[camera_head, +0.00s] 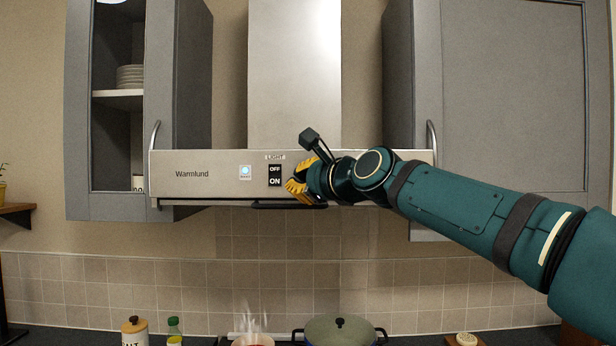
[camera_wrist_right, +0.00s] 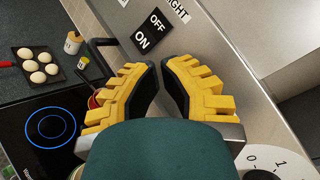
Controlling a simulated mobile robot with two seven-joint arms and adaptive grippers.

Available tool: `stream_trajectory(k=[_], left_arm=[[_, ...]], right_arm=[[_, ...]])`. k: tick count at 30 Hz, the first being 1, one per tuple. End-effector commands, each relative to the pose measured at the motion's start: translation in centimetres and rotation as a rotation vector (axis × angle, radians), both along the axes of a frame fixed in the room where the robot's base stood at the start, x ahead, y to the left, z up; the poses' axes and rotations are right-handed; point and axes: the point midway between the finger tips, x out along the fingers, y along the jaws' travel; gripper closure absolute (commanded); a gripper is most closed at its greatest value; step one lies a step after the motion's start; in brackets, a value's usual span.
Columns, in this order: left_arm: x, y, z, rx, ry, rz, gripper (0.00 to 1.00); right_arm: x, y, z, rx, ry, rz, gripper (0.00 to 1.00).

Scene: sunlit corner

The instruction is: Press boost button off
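I cannot make out the button in that view. My left gripper is not in view.
A black light switch (camera_head: 275,175), marked OFF and ON, sits between the button and my right gripper. Cabinets (camera_head: 180,110) flank the hood. Below are a steaming pot (camera_head: 252,341), a lidded pot (camera_head: 340,332) and a tray of buns (camera_wrist_right: 38,66). A dial (camera_wrist_right: 262,172) shows near my right wrist.

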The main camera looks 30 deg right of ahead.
Motion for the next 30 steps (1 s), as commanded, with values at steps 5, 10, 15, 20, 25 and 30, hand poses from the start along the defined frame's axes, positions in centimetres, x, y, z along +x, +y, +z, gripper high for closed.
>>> stream_trajectory(k=[5, 10, 15, 20, 25, 30], left_arm=[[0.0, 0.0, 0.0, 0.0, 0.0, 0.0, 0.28], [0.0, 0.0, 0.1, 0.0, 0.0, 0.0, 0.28], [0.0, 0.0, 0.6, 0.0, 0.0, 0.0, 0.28], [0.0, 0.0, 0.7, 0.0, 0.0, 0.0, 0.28], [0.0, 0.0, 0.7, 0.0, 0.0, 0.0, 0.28], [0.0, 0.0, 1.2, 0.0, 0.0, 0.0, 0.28]], right_arm=[[0.1, -0.1, 0.0, -0.001, 0.0, 0.0, 1.0], [0.0, 0.0, 0.0, 0.0, 0.001, -0.001, 1.0], [-0.6, 0.3, 0.1, 0.0, 0.001, 0.001, 1.0], [-0.9, 0.5, 0.0, -0.001, 0.001, -0.001, 1.0], [-0.9, 0.5, 0.0, -0.001, 0.0, 0.0, 1.0], [-1.6, 0.9, 0.1, 0.0, 0.001, -0.001, 1.0]])
